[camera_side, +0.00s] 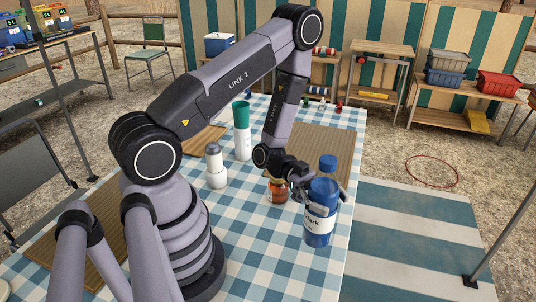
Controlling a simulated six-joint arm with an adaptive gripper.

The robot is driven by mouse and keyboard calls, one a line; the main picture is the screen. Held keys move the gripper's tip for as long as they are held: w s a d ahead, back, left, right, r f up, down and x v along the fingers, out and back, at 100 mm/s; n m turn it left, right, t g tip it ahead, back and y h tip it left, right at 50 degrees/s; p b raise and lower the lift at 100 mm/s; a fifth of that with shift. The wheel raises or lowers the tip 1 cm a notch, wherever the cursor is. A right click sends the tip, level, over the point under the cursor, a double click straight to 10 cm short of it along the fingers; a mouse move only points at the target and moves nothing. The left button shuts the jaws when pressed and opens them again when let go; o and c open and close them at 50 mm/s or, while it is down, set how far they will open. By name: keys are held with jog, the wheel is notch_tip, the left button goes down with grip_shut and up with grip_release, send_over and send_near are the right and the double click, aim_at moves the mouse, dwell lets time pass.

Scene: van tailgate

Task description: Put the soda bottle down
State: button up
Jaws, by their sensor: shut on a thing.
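The soda bottle (319,234) is blue with a blue cap and a white label, part of whose lettering shows. It is close to upright at the right side of the checked table. My gripper (318,198) is shut on it around its upper body, from the left. Part of the bottle is hidden by the fingers. I cannot tell whether its base touches the cloth or is slightly above it.
An amber jar (277,190) stands just left of the bottle. A white shaker-like bottle (216,168) and a green-topped white cup stack (242,130) stand farther left. A woven mat (335,143) lies behind. The table's right edge (349,235) is close to the bottle.

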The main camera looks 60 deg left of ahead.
aim_at(328, 233)
jog(key=shift+s+f+g, duration=0.25)
jog(key=shift+f+g, duration=0.05)
jog(key=shift+f, duration=3.7)
jog(key=o, duration=1.3)
jog(key=shift+a, duration=0.2)
jog(key=a, duration=0.3)
jog(key=s+a, duration=0.1)
jog(key=a, duration=0.3)
jog(key=s+a, duration=0.1)
jog(key=a, duration=0.3)
jog(key=shift+s+a, duration=0.2)
jog(key=shift+a, duration=0.05)
